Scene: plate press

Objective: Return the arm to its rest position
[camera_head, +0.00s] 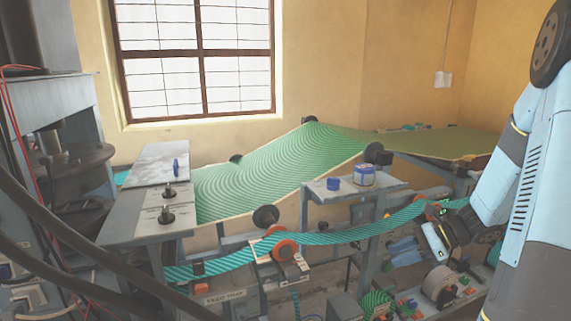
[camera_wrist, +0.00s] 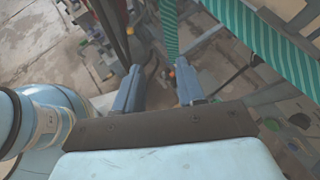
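My arm (camera_head: 520,165) comes down along the right side of the head view, in light blue and dark grey. Its end reaches low beside the green striped strip on the right. In the wrist view my gripper (camera_wrist: 157,82) has its two blue-grey fingers spread wide apart. Nothing is between them, and the floor and machine parts show beyond. In the head view the fingers are hard to make out against the machinery.
A green striped belt (camera_head: 262,165) slopes across the back. A narrow teal striped strip (camera_head: 350,233) runs in front of it, close to my arm. A small grey table (camera_head: 345,191) holds a blue item and a tin. A press-like machine (camera_head: 75,155) stands at left.

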